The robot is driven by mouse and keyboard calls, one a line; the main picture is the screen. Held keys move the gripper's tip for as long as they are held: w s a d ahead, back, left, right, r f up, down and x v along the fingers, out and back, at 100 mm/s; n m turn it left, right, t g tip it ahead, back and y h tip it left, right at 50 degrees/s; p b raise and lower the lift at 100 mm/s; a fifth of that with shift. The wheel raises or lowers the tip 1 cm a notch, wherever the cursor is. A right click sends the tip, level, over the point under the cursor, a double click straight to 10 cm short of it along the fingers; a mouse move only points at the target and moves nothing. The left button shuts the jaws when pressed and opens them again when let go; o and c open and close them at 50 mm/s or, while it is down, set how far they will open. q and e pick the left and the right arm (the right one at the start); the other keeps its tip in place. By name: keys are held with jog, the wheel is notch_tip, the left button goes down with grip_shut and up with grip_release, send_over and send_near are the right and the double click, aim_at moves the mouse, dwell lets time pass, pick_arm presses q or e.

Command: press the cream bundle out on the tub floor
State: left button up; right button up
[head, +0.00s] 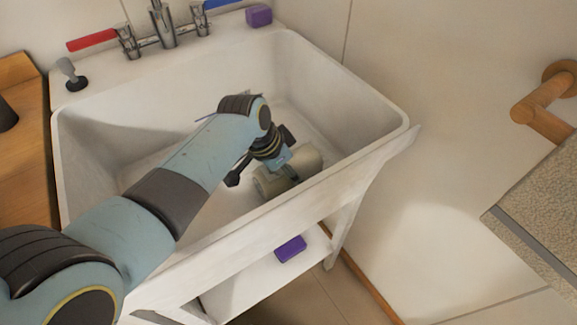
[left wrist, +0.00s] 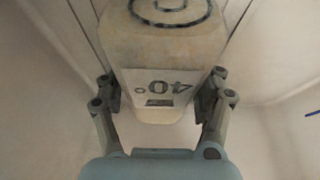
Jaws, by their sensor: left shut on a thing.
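The cream bundle (head: 307,160) is a thick rolled shape low in the white tub (head: 385,125), near its front right. In the left wrist view the bundle (left wrist: 160,45) shows a dark ring mark and a label reading 40°. My left gripper (head: 268,180) reaches down into the tub and is shut on the bundle, with one finger on each side of it (left wrist: 160,98). The gripper and arm hide part of the bundle, and I cannot tell whether its underside touches the floor. My right gripper is not in view.
A grey plug (head: 69,71) is at the back left. Another purple block (head: 290,248) lies on the lower shelf. A wooden rail (head: 545,103) is at right.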

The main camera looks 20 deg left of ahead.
pick_arm(q)
jog(key=shift+p, duration=0.3)
dwell(1.0)
jog(key=shift+s+f+p, duration=0.1)
jog(key=shift+p, duration=0.85)
dwell(2.4)
notch_tip(320, 180, up, 15)
jog(key=p, duration=1.5)
jog(key=shift+r, duration=0.25)
